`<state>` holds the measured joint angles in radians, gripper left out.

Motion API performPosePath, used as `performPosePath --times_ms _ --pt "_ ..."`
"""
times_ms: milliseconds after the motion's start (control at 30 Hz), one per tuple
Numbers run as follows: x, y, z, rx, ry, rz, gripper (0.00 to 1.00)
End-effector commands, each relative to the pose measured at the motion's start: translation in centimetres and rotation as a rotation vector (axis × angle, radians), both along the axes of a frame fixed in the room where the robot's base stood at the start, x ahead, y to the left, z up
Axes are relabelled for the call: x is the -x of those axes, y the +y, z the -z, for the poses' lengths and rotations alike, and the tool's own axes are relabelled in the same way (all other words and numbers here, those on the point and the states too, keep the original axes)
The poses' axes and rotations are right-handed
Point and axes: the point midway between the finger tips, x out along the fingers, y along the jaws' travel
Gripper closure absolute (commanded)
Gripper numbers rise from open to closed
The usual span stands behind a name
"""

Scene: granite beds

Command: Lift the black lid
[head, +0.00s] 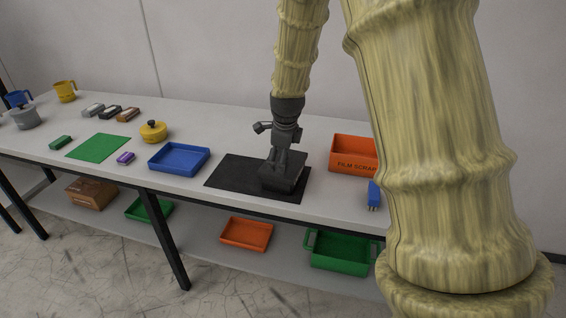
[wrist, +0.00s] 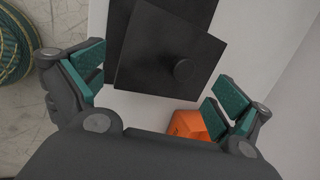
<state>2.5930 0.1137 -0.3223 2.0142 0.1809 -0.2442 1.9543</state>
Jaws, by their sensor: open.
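The black lid (head: 297,184) is a dark square with a round knob (wrist: 183,70) on top. It sits at the edge of the black mat (head: 228,174) on the white table, and in the wrist view the lid (wrist: 150,62) lies turned against the mat (wrist: 195,10). My gripper (head: 283,163) is directly above the lid and hides part of it in the head view. In the wrist view my gripper (wrist: 160,68) is open, its teal pads on either side of the lid, with nothing between them. I cannot tell how high the fingertips are above the knob.
An orange bin (head: 353,167) marked FILM SCRAP stands right of the mat; a blue tray (head: 179,171) lies left. A yellow lidded pot (head: 153,137), green mat (head: 98,148) and blue block (head: 374,196) are also on the table (head: 225,128). Trays stand on the lower shelf.

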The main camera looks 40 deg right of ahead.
Motion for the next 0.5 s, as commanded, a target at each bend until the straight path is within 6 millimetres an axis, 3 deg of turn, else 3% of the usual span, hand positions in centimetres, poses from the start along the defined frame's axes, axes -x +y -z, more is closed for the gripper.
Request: performPosePath --times_ms 500 --pt "-1.3 -0.4 4.3 0.000 0.002 -0.001 0.00"
